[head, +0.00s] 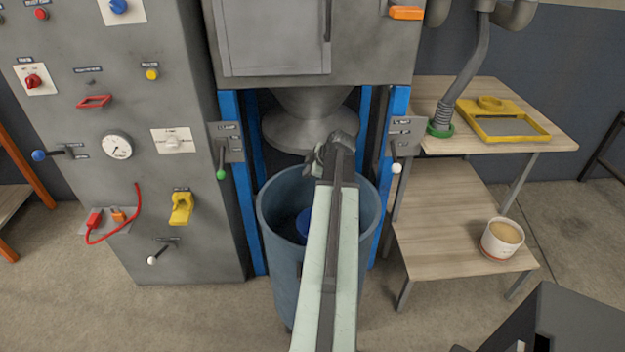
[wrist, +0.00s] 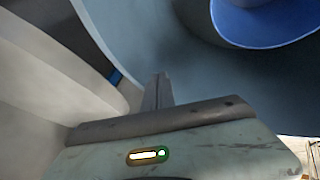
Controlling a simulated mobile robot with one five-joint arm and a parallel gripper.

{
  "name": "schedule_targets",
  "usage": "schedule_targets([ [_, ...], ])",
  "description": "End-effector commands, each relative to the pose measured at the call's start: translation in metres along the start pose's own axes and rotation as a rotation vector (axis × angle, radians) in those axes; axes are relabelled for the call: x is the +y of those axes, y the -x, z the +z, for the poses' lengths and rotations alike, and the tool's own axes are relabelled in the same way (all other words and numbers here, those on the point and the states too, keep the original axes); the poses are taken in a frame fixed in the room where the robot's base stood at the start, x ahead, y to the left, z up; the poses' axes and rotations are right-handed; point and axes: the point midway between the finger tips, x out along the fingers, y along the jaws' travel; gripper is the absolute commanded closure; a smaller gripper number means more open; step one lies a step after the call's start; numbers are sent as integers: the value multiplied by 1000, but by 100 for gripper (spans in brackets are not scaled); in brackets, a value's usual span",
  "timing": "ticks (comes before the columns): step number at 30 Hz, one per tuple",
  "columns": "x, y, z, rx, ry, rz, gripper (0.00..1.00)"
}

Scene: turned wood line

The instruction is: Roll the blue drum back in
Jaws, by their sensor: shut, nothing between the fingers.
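The blue drum (head: 278,255) stands upright on the floor below the grey funnel (head: 300,125), between blue posts. Its top is open, and a brighter blue thing (head: 303,222) shows inside, partly hidden by my arm. My arm reaches over the drum. My gripper (head: 335,150) is at the drum's far rim, close under the funnel; I cannot tell whether it touches either. In the wrist view my gripper (wrist: 160,90) is shut with nothing in it, before a grey-blue surface. A bright blue round thing (wrist: 265,25) shows at top right there.
A grey control panel (head: 130,215) with knobs and levers stands left. A green-knobbed lever (head: 221,172) and a white-knobbed lever (head: 396,167) flank the drum. At right, a wooden two-level table (head: 450,225) holds a white bucket (head: 502,240) and yellow frame (head: 505,112). Floor is clear at front left.

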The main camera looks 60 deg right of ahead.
Motion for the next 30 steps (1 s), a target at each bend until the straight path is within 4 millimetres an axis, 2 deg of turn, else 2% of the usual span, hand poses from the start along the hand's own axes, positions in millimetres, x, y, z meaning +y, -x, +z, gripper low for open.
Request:
schedule_targets([
  [1, 11, -3, -1, 0, 1, -1, 100],
  [3, 17, -6, -1, 0, 1, -1, 100],
  [16, 22, -9, -2, 0, 1, -1, 100],
  [25, 62, -30, -2, 0, 1, 1, 100],
  [30, 61, -30, -2, 0, 1, 0, 100],
])
